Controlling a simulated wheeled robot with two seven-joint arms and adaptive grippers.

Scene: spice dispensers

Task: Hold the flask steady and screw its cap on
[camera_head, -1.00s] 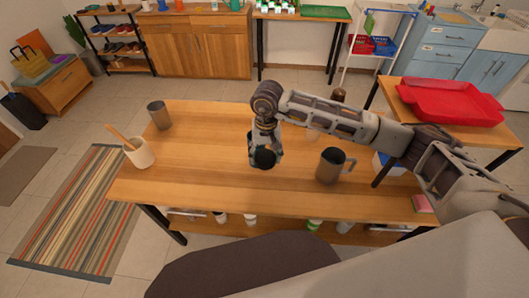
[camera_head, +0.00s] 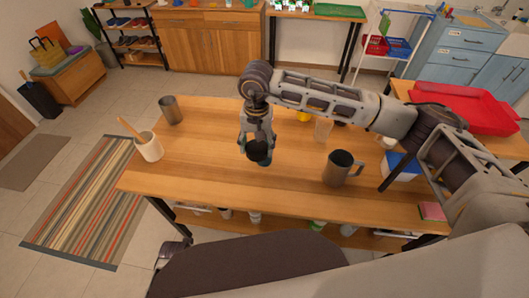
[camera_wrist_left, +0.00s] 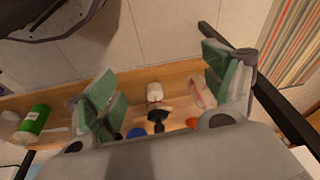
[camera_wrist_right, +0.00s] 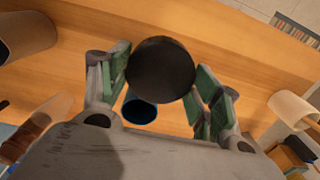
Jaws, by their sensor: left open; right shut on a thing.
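My right gripper (camera_head: 256,150) hangs over the middle of the wooden table, pointing down. It is shut on a round black piece (camera_wrist_right: 160,68) that looks like the flask's cap; it also shows in the head view (camera_head: 258,151). Close by it in the right wrist view is a dark disc with a blue rim (camera_wrist_right: 140,112); I cannot tell whether this is the flask. No flask body shows clearly. My left gripper (camera_wrist_left: 162,88) is open and empty, above the table's lower shelf in the left wrist view.
On the table (camera_head: 205,185) stand a metal mug (camera_head: 339,168), a metal tumbler (camera_head: 171,110), a cream cup with a wooden spoon (camera_head: 149,146) and a clear glass (camera_head: 323,130). Lower-shelf items include a green container (camera_wrist_left: 33,121) and a white bottle (camera_wrist_left: 155,92). The table's left front is clear.

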